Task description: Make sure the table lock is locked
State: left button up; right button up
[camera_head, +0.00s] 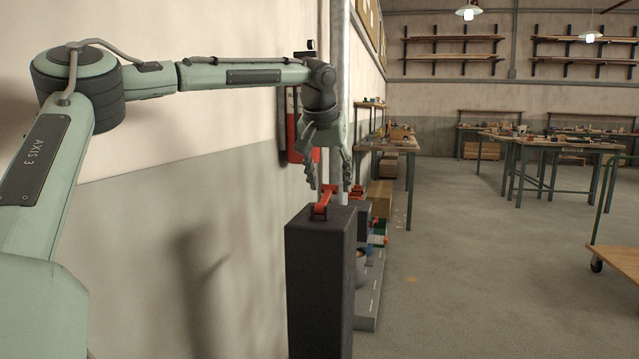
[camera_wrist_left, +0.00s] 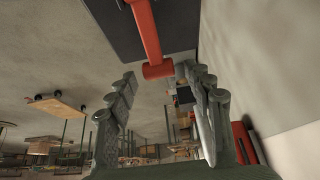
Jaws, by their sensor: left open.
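A red lever (camera_head: 322,203) sits on top of a tall dark box (camera_head: 318,275) by the wall in the head view; I take it to be the table lock. In the left wrist view the red lever (camera_wrist_left: 147,35) runs down from the dark box top (camera_wrist_left: 105,28) and ends in a crosspiece. My left gripper (camera_head: 329,186) is open, pointing down just above the lever. In the left wrist view the open fingers (camera_wrist_left: 158,76) stand on either side of the lever's end. I cannot tell whether they touch it, or whether the lock is locked. My right gripper is not in view.
A vertical metal post (camera_head: 339,90) stands just behind my gripper. A red object (camera_head: 295,130) hangs on the left wall. A low grey base (camera_head: 368,300) with small parts lies behind the box. Open floor (camera_head: 480,270) stretches right, with a wooden cart (camera_head: 618,261) at the edge.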

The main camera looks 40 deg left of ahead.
aim_at(325, 197)
pick_arm(q)
jog(key=shift+v, duration=2)
jog(key=v, duration=0.4)
jog(key=shift+s, duration=0.1)
jog(key=shift+f, duration=0.1)
